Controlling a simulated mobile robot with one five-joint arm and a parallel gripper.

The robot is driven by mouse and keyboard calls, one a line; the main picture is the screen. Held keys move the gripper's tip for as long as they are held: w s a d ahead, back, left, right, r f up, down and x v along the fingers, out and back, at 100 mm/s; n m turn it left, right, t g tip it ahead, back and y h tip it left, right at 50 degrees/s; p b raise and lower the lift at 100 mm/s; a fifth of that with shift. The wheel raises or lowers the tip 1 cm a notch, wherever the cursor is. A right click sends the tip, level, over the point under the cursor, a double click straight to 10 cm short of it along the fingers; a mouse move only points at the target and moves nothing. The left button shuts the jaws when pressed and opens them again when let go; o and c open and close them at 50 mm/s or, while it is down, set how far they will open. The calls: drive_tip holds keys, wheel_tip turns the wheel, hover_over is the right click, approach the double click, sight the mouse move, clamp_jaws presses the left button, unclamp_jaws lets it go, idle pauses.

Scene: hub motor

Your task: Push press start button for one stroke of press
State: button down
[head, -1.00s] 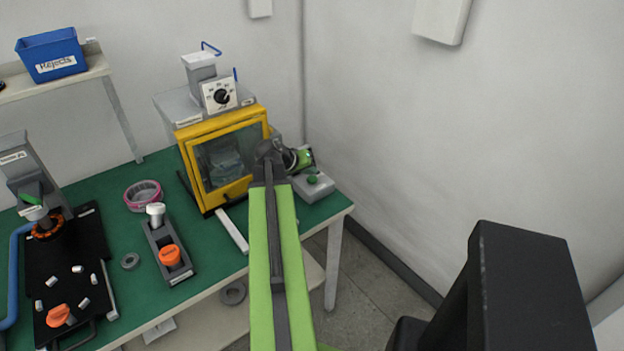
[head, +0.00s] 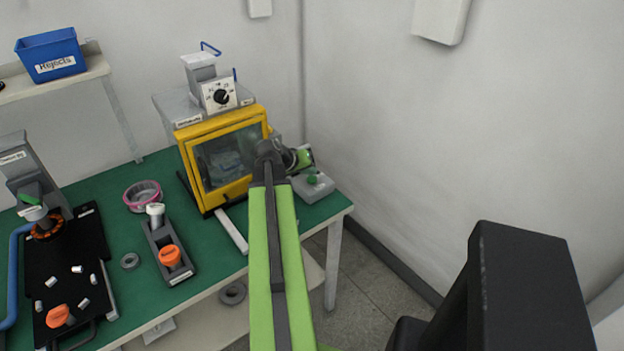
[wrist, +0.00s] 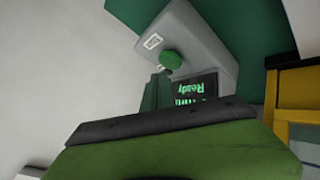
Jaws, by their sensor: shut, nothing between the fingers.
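The green press start button (head: 312,180) sits on a grey control box (head: 322,189) at the right end of the green bench, beside the press. The press (head: 262,118) has a yellow-framed window guard, which looks closed. My gripper (head: 304,158) is shut and empty, behind and slightly above the button in the head view. It looks apart from the button.
A grey fixture with an orange knob (head: 170,256), a pink-rimmed ring (head: 143,195) and a white bar (head: 234,231) lie left of my arm. A black tray (head: 62,285) holds small parts. A blue Rejects bin (head: 51,54) sits on a shelf. A wall stands close right.

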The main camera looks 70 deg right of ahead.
drive_tip(key=shift+f, duration=0.1)
drive_tip(key=shift+f+b, duration=0.3)
drive_tip(key=shift+b, duration=0.1)
drive_tip(key=shift+f+b, duration=0.5)
idle(0.5)
idle(0.3)
drive_tip(key=shift+r+p, duration=0.9)
